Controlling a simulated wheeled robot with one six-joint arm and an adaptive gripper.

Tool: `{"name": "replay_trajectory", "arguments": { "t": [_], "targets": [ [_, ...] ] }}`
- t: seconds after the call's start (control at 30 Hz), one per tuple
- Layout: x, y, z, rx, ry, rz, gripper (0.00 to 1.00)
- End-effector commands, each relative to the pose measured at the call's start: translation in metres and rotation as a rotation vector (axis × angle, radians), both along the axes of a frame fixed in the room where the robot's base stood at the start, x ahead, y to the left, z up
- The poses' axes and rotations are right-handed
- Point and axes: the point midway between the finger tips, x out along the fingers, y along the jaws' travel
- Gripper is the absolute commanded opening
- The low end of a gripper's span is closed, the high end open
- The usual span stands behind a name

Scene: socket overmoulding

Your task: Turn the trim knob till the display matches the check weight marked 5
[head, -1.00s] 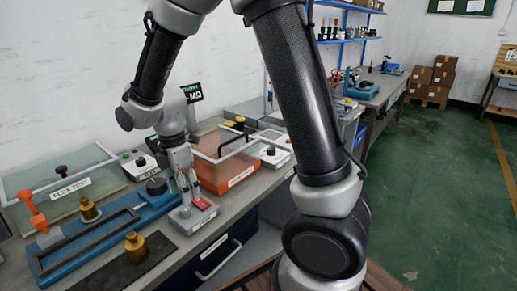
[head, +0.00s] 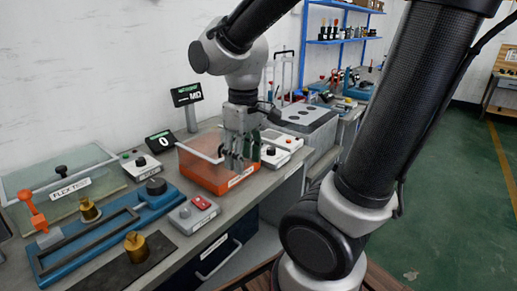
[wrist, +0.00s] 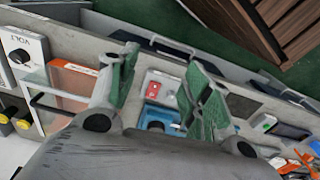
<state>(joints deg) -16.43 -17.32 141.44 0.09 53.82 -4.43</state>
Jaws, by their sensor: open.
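My gripper (head: 237,165) is open and empty, in front of the orange box with the clear lid; its green-padded fingers spread wide in the wrist view (wrist: 163,60). A small black display (head: 160,141) shows 0. A blue fixture (head: 110,229) carries a black knob (head: 156,187) at its far right end. I cannot read a 5 on either weight or tell which knob is the trim knob. A grey box (head: 193,216) has a red switch.
A second display (head: 186,95) reading MΩ rises on a post behind. A FLEX TEST panel (head: 70,187) and a white control box (head: 140,163) stand at the left. The bench front (head: 215,225) is partly clear.

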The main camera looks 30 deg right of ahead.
Motion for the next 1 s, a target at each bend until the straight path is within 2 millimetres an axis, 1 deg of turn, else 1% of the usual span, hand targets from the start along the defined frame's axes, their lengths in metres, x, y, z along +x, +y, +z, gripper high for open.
{"name": "replay_trajectory", "arguments": {
  "t": [0.03, 0.1, 0.3, 0.67, 0.77, 0.87, 1.0],
  "targets": [
    [-0.005, -0.007, 0.006, 0.007, -0.020, -0.035, 0.49],
    [-0.011, -0.013, 0.012, 0.013, -0.042, -0.074, 0.49],
    [-0.022, -0.025, 0.021, 0.026, -0.079, -0.145, 0.49],
    [-0.025, -0.027, 0.023, 0.029, -0.088, -0.161, 0.49],
    [-0.028, -0.029, 0.023, 0.029, -0.092, -0.165, 0.49],
    [-0.037, -0.039, 0.035, 0.043, -0.150, -0.205, 0.49],
    [-0.053, -0.060, 0.055, 0.062, -0.262, -0.294, 0.49]
  ]
}}
